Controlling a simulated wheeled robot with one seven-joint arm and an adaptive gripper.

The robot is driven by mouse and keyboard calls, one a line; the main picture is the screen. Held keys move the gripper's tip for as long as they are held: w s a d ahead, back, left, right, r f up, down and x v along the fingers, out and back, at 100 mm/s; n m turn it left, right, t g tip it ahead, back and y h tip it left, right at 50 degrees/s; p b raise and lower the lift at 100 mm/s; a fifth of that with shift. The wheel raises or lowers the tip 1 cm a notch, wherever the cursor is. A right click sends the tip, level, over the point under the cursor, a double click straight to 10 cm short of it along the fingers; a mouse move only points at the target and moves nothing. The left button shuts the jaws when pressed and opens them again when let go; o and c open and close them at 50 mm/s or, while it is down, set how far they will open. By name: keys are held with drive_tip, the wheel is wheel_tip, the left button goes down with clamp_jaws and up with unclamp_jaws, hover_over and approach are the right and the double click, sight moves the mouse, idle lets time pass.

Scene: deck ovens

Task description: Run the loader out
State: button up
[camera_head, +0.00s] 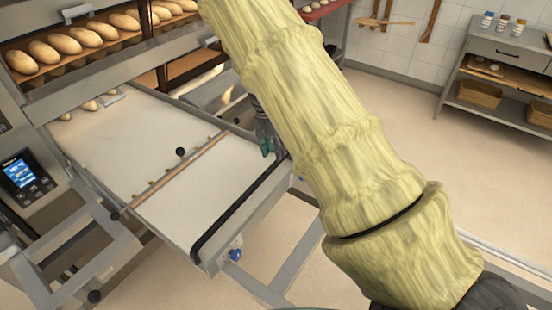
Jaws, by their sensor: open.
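The loader (165,215) is a flat frame with a pale belt, at left centre, its far end against the deck oven. A bar with a brown strip (175,175) lies across the belt, with a black knob (180,152) standing near its middle. A few loaves (90,105) show at the belt's far end, partly under the oven front. My gripper (268,146) is open beside the loader's right edge, right of the bar. My sleeved arm hides part of it, and I cannot tell whether it touches the loader.
Oven decks hold several loaves (88,37) above the loader. A control panel (24,176) is at left. A blue knob (236,254) sits on the loader's near right corner. A shelf unit (500,75) with jars and baskets stands at back right. The floor between is clear.

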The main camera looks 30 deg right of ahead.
drive_tip(key=shift+s+d+f, duration=0.1)
drive_tip(key=shift+s+f, duration=0.1)
drive_tip(key=shift+f, duration=0.85)
drive_tip(key=shift+s+d+f, duration=0.1)
drive_tip(key=shift+s+f, duration=0.1)
drive_tip(key=shift+f, duration=0.8)
clamp_jaws()
